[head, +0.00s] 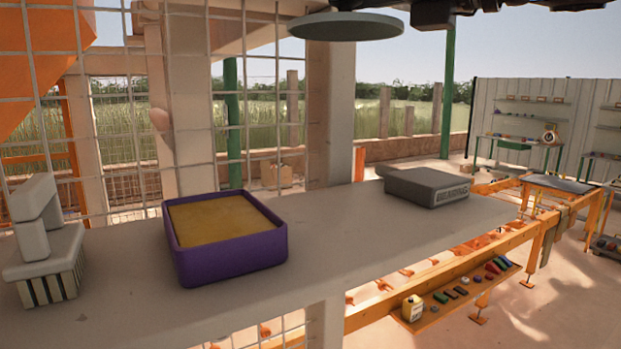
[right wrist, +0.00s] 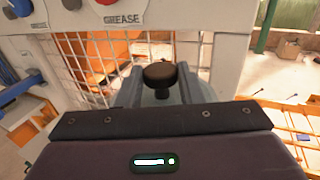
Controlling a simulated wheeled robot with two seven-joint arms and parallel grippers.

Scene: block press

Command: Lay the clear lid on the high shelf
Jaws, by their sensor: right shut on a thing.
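The clear lid (head: 345,26) is a round grey-green disc, held level in the air at the top of the head view, above the back of the high shelf (head: 360,225). The shelf is a long pale slab crossing the picture. In the right wrist view my right gripper (right wrist: 160,88) is shut on the lid's dark round knob (right wrist: 160,74). Only a little of the lid's disc shows there behind the fingers. In the head view dark parts of my right arm show at the top edge. My left gripper is not in view.
On the shelf stand a purple bin (head: 228,262) with yellow contents, a grey bearings box (head: 424,186) and a pale block-like object (head: 45,245) at the left. The shelf between purple bin and grey box is bare. A wire mesh (head: 110,150) stands behind the left part.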

